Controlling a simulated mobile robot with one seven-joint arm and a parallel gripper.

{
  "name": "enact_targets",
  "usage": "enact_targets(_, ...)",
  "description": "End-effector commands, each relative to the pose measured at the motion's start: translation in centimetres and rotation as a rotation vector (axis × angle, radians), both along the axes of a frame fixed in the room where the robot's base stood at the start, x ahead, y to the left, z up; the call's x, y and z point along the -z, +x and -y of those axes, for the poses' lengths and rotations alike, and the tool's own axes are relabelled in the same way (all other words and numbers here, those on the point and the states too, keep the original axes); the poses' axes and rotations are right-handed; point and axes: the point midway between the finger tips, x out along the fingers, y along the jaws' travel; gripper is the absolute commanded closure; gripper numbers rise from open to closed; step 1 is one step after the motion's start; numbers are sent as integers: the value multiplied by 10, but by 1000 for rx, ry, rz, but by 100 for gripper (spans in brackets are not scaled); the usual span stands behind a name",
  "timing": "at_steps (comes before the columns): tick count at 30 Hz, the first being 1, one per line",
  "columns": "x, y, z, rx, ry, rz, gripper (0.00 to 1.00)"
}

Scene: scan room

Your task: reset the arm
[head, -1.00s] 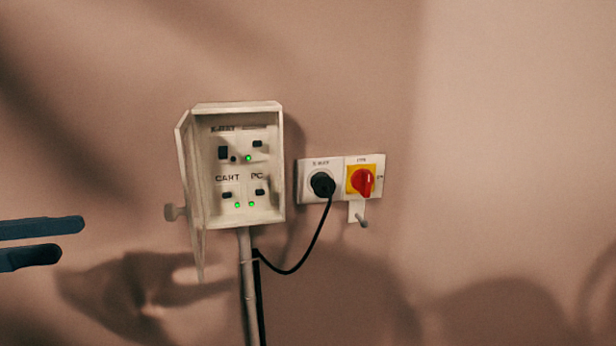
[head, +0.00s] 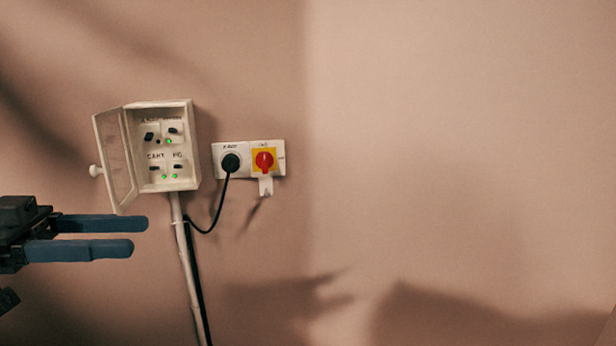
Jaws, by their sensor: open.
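My gripper (head: 140,236) is at the lower left of the head view. Its two blue fingers point right, with a narrow gap between them. They are open with nothing between them. The fingertips appear just below the open door of the white wall box in the picture; how far they are from the wall I cannot tell. The rest of my arm is mostly outside the view.
A white wall box (head: 190,182) with lit green lamps has its clear door (head: 118,165) swung open to the left. Right of it are a black plug (head: 230,163) with a hanging cable and a red rotary switch (head: 264,160). The wall farther right is bare.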

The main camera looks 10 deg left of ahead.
Motion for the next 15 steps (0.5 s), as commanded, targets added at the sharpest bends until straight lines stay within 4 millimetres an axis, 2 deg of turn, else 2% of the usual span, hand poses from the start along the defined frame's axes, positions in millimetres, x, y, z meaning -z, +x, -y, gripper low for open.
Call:
enact_targets(1,8,13,15,5,20,-23,46)
enact_targets(5,26,47,56,-11,97,-83,46)
enact_targets(10,46,97,124,-88,211,-121,46)
enact_targets(13,51,127,169,-182,268,-102,46)
enact_targets(15,47,144,198,-266,288,-67,46)
